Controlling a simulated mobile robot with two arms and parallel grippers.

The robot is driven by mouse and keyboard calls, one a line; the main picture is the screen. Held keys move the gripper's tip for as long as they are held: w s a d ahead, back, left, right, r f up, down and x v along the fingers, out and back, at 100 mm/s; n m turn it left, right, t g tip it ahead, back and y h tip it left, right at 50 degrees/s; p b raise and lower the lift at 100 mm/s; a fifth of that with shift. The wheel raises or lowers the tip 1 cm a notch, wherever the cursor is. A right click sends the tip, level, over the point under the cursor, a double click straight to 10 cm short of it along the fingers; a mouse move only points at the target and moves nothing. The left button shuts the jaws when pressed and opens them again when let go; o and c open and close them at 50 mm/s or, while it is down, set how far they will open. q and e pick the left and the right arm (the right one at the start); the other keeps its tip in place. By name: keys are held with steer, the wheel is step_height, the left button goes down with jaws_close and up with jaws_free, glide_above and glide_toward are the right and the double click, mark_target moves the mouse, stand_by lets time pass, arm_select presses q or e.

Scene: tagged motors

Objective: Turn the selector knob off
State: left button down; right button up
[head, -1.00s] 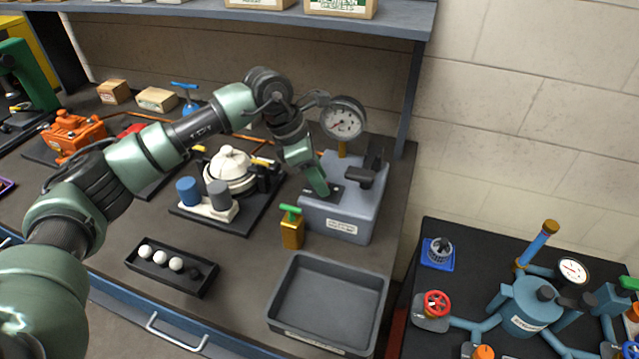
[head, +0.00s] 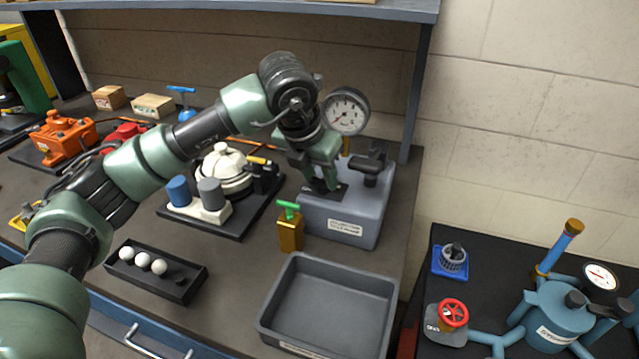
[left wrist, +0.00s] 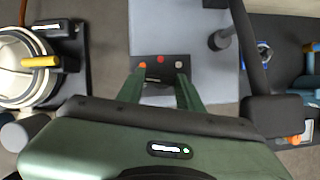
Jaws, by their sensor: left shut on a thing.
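A grey box-shaped unit (head: 365,210) with a label on its front stands at the back right of the bench. A small black plate (head: 341,190) lies on its top. In the left wrist view this plate (left wrist: 161,62) carries orange, red and pale grey dots. My left gripper (head: 327,188) points down at the plate, its two green fingers (left wrist: 158,98) reaching to either side of it in the wrist view. It is shut on the selector knob, which the fingers and gripper body hide. I cannot tell which dot the knob faces. My right gripper is not in view.
A pressure gauge (head: 346,111) and a black lever (head: 372,168) rise close beside the gripper. A brass block with a green handle (head: 290,228) and an empty grey tray (head: 285,278) stand in front. A white-domed unit (head: 222,168) is at left.

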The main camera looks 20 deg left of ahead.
arm_select(q)
steer(key=shift+n+y+b, duration=0.4)
steer(key=shift+n+b, duration=0.3)
steer(key=shift+n, duration=0.4)
steer(key=c, duration=0.9)
jaws_free()
steer(key=b+v, duration=0.1)
steer(key=v, duration=0.7)
